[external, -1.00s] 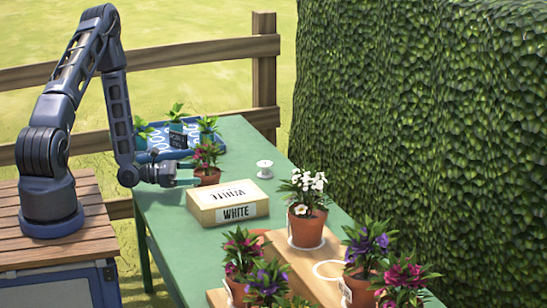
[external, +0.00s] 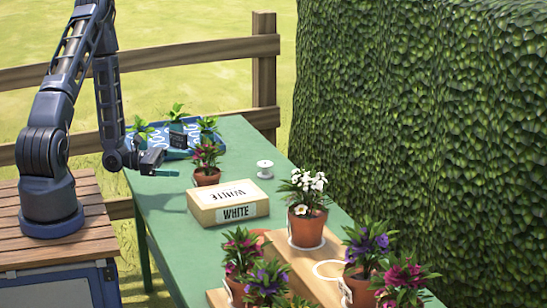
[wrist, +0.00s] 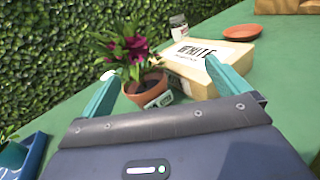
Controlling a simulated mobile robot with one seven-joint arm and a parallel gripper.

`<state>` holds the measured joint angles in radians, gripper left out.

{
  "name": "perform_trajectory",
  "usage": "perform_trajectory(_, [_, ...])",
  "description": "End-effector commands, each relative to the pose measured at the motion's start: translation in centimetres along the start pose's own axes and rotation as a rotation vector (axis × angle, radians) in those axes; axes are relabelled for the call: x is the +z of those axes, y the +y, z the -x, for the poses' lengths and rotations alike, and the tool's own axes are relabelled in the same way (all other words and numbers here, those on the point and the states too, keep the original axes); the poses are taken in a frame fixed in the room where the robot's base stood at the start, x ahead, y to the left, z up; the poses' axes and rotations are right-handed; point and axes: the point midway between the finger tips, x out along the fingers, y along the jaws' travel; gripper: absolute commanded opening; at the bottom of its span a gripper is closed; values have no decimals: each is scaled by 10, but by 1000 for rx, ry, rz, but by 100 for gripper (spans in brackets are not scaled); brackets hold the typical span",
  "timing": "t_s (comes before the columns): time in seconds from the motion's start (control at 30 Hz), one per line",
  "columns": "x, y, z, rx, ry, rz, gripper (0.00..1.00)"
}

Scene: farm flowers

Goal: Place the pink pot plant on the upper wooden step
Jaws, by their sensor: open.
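The pink pot plant (external: 207,176), dark pink flowers in a terracotta pot, stands upright on the green table behind the cardboard box. My gripper (external: 169,164) is open and empty, left of the pot and apart from it. In the wrist view the pot (wrist: 147,88) with a small label shows ahead, between the two teal fingers and nearer the left one. A wooden step (external: 303,264) at the table's near end bears a white-flowered pot (external: 306,214) and a white ring mark. Which surface is the upper step is hard to tell, as plants hide parts.
The box marked WHITE (external: 228,204) lies just in front of the pink plant. A blue patterned tray (external: 153,139) with green seedlings is behind my gripper. Several purple and pink plants crowd the near end.

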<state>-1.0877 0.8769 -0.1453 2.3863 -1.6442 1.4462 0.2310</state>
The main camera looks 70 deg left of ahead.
Motion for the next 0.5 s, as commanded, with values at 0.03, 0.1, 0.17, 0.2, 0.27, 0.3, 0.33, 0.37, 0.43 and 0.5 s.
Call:
perform_trajectory(0.03, [16, -6, -10, -61, 5, -39, 100])
perform_trajectory(0.1, [35, -16, -20, -141, 11, -85, 100])
perform_trajectory(0.17, [50, -26, -27, -209, 18, -124, 100])
perform_trajectory(0.2, [60, -33, -32, -254, 23, -150, 100])
perform_trajectory(0.27, [75, -44, -39, -322, 30, -191, 100])
perform_trajectory(0.3, [84, -51, -42, -366, 36, -219, 100])
perform_trajectory(0.33, [91, -56, -45, -398, 40, -241, 100])
perform_trajectory(0.37, [98, -62, -48, -431, 44, -261, 100])
perform_trajectory(0.43, [113, -75, -53, -506, 55, -312, 100])
perform_trajectory(0.5, [128, -88, -57, -579, 68, -364, 100])
